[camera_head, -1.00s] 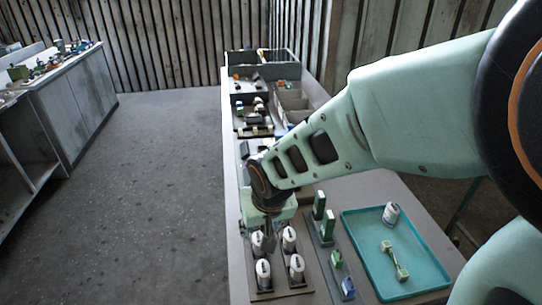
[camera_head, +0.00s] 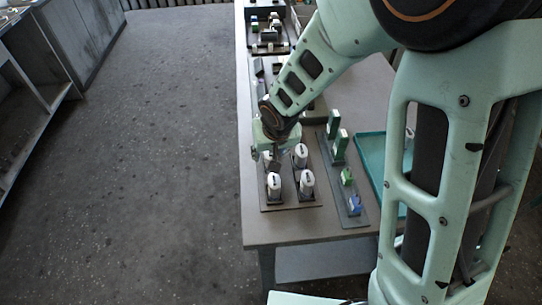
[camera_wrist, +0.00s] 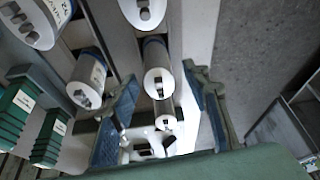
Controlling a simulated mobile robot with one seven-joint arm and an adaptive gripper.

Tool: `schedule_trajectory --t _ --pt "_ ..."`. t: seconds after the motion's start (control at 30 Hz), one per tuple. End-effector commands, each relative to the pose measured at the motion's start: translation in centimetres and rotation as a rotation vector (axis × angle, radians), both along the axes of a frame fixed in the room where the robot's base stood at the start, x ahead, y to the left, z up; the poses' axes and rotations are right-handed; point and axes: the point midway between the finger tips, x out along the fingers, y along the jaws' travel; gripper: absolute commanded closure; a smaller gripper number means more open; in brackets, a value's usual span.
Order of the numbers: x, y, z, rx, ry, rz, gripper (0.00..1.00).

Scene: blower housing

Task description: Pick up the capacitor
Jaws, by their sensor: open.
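Several white, dark-lettered cylindrical capacitors stand upright in a dark rack (camera_head: 290,206) near the table's front left edge. The front left capacitor (camera_head: 273,186), front right one (camera_head: 307,184) and back right one (camera_head: 300,156) show clearly; the back left one (camera_head: 267,158) is partly hidden by my gripper (camera_head: 274,160). In the wrist view my gripper (camera_wrist: 163,117) is open, its blue-padded fingers apart. A smaller white cylinder (camera_wrist: 166,118) shows between the fingers; contact cannot be told.
Beside the rack, a holder carries tall green parts (camera_head: 337,138) and a small blue part (camera_head: 355,204). They stand close to the right of the capacitors. A teal tray (camera_head: 371,150) is partly hidden by my arm. Open floor (camera_head: 160,150) lies left of the table.

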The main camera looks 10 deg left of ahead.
Motion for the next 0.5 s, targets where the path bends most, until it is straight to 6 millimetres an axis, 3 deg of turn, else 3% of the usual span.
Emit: schedule_trajectory --t 0.23,0.5 --pt "0.06 0.00 -0.12 0.000 0.000 -0.001 0.57" --pt "0.06 0.00 -0.10 0.000 0.000 0.000 0.86"
